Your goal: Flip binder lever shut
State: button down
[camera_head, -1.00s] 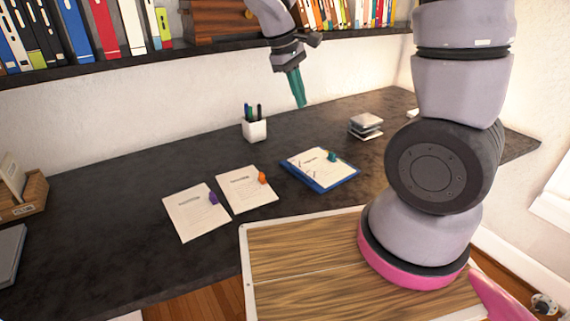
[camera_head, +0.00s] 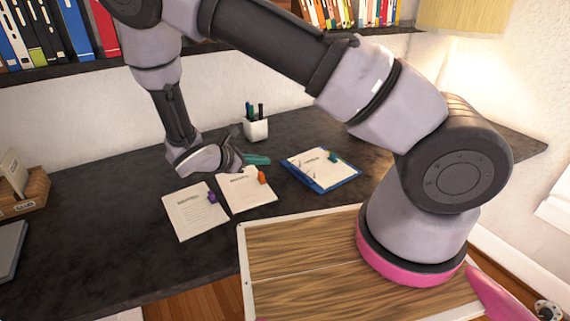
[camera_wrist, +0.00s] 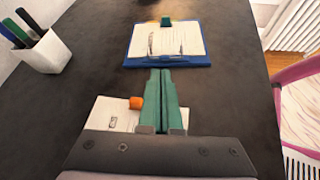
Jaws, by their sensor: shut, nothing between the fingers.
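A blue binder (camera_head: 338,178) with white papers lies open on the dark desk, right of the desk's middle in the head view. In the wrist view the binder (camera_wrist: 196,60) lies straight ahead of my fingertips, its metal ring mechanism (camera_wrist: 151,44) along the near side. I cannot tell the lever's exact position. A teal clip (camera_head: 333,157) sits on the papers' far edge. My gripper (camera_head: 268,160) is low over the desk, left of the binder and pointing right at it. Its teal fingers (camera_wrist: 165,72) are shut and empty, tips close to the binder's near edge; contact is unclear.
Two paper stacks, one with a purple clip (camera_head: 212,196) and one with an orange clip (camera_head: 262,177), lie left of the binder. A white pen cup (camera_head: 256,129) stands behind. A wooden box (camera_head: 35,190) is at the far left. The desk right of the binder looks clear.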

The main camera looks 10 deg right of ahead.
jog(key=shift+w+a+f+n+t, duration=0.1)
jog(key=shift+a+f+n+t, duration=0.35)
jog(key=shift+f+n, duration=0.3)
jog(key=shift+a+f+n+t, duration=0.35)
jog(key=shift+f+n+t, duration=0.25)
jog(key=shift+f, duration=0.2)
jog(key=shift+d, duration=0.1)
jog(key=x, duration=1.3)
jog(key=shift+w+d+f, duration=0.1)
jog(key=shift+w+d, duration=0.15)
jog(key=shift+d, duration=0.1)
